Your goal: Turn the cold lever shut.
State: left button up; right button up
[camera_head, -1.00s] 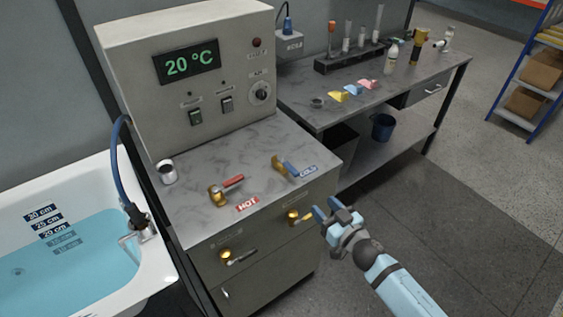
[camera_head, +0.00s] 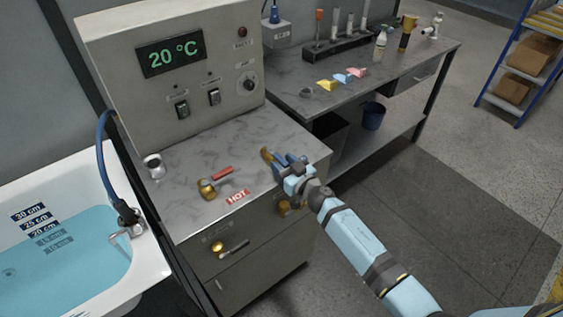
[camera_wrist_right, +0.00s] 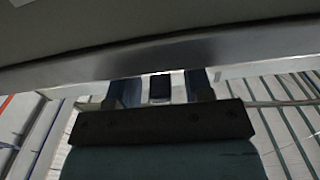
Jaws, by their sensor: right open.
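The cold lever's brass body (camera_head: 266,156) shows on the grey cabinet top (camera_head: 200,160). Its blue handle is mostly hidden by my right gripper (camera_head: 284,161), and I cannot tell handle from blue fingers there. The gripper is open and right at the handle; I cannot tell whether it touches. The COLD label is covered. In the right wrist view, the two fingers (camera_wrist_right: 160,92) are apart, with a dark piece between them that I cannot identify. My left gripper is out of view.
The red hot lever (camera_head: 221,174) stands left of the cold one, behind the HOT label (camera_head: 237,197). A control box (camera_head: 170,75) reading 20 °C rises behind. A bathtub (camera_head: 150,262) with water is at left. A workbench (camera_head: 390,85) stands at right.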

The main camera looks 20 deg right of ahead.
jog(key=shift+w+a, duration=0.15)
jog(key=shift+w, duration=0.35)
grip_shut()
